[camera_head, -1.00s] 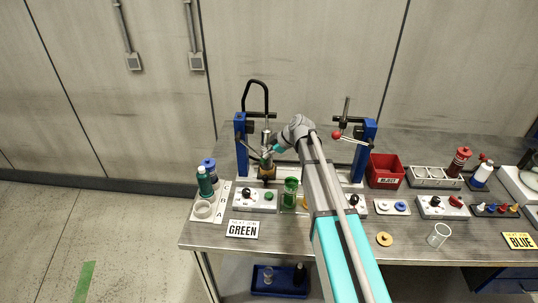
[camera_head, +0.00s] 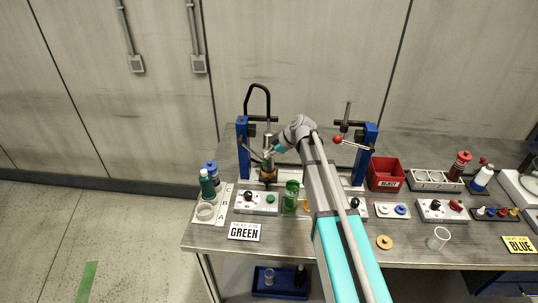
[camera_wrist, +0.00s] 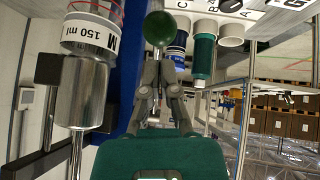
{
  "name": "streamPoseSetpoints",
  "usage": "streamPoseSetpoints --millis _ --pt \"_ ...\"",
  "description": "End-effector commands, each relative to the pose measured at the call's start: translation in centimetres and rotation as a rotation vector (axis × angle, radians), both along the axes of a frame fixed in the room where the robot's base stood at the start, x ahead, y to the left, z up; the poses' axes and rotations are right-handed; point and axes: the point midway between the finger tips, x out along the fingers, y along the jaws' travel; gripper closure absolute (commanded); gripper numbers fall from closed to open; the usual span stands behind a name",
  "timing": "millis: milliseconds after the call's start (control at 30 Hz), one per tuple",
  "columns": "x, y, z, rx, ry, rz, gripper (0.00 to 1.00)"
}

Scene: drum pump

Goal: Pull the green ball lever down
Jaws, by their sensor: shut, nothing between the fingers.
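The green ball (camera_wrist: 159,28) of the lever shows in the wrist view, at the top middle, just past the tips of my gripper (camera_wrist: 160,62). The fingers are closed together with nothing between them. The ball overlaps their tips in the picture; I cannot tell whether they touch. In the head view my gripper (camera_head: 273,153) is at the left blue press stand (camera_head: 243,150), beside the dark lever arm. There the ball is too small and too covered to make out clearly.
A metal cylinder marked 150 ml (camera_wrist: 85,95) stands close on the left in the wrist view. A green bottle (camera_head: 207,184) stands at the table's left. A second stand with a red ball lever (camera_head: 337,139) and a red bin (camera_head: 385,173) are to the right.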

Motion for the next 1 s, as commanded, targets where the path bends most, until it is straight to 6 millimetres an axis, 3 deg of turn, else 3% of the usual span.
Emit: streamPoseSetpoints --millis 567,1000 --pt "-0.1 0.0 0.5 0.0 0.0 0.0 1.0" --pt "-0.4 -0.1 3.6 0.0 0.001 0.001 1.0"
